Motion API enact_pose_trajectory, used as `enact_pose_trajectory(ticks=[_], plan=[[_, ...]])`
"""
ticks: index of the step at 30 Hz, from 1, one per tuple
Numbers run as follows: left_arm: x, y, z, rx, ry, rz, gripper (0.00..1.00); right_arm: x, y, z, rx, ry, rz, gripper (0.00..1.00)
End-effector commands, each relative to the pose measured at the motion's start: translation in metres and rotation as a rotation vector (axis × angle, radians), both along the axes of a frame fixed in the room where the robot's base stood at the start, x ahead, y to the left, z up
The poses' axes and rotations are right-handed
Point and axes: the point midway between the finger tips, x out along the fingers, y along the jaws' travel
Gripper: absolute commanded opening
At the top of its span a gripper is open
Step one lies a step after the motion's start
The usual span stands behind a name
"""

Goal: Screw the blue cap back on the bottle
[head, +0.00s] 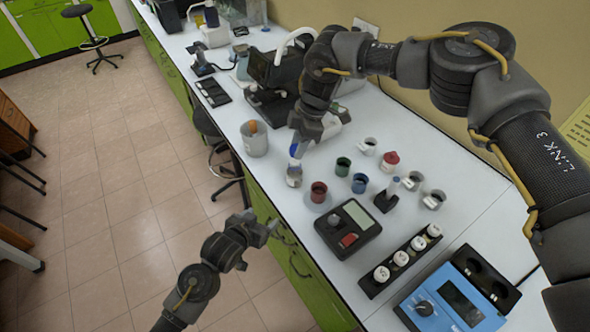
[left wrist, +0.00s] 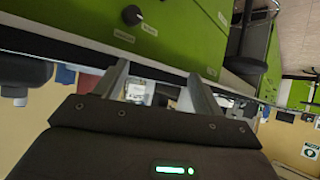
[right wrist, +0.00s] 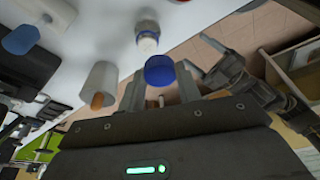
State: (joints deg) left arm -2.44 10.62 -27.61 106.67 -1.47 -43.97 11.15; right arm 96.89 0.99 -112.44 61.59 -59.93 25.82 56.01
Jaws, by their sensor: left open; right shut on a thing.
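The blue cap (right wrist: 159,70) shows between the fingertips of my right gripper (right wrist: 160,88) in the right wrist view, and the gripper is shut on it. In the head view the right gripper (head: 300,138) hangs over the bench with the cap's blue (head: 293,150) below it. The small pale bottle (head: 294,177) stands upright on the bench near its front edge, just below the cap. In the right wrist view the bottle (right wrist: 147,40) is apart from the cap. My left gripper (head: 266,231) is open and empty, in front of the bench edge. Its two fingers (left wrist: 160,88) show spread, facing the green cabinets.
A beaker (head: 254,146) with an orange item stands left of the bottle. A maroon cup (head: 319,192), green cup (head: 342,166) and blue cup (head: 360,183) stand to its right. A scale (head: 365,215), a vial rack (head: 372,284) and a blue device (head: 425,310) lie nearer.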

Motion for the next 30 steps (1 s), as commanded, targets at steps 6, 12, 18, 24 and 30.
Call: enact_pose_trajectory(ticks=[6, 12, 18, 24, 30], plan=[[0.027, -0.032, 0.064, -0.056, -0.137, -0.072, 0.69, 0.014, 0.004, 0.015, -0.002, -0.001, 0.066, 0.09], [0.035, -0.044, 0.082, -0.080, -0.187, -0.102, 0.69, 0.017, 0.005, 0.018, -0.002, 0.000, 0.087, 0.09], [0.035, -0.045, 0.083, -0.082, -0.189, -0.103, 0.69, 0.017, 0.005, 0.018, -0.002, 0.000, 0.088, 0.09], [0.037, -0.045, 0.082, -0.081, -0.189, -0.102, 0.69, 0.017, 0.005, 0.018, -0.001, 0.000, 0.088, 0.09], [0.054, -0.054, 0.074, -0.081, -0.190, -0.101, 0.69, 0.017, 0.005, 0.018, -0.001, 0.000, 0.087, 0.09]])
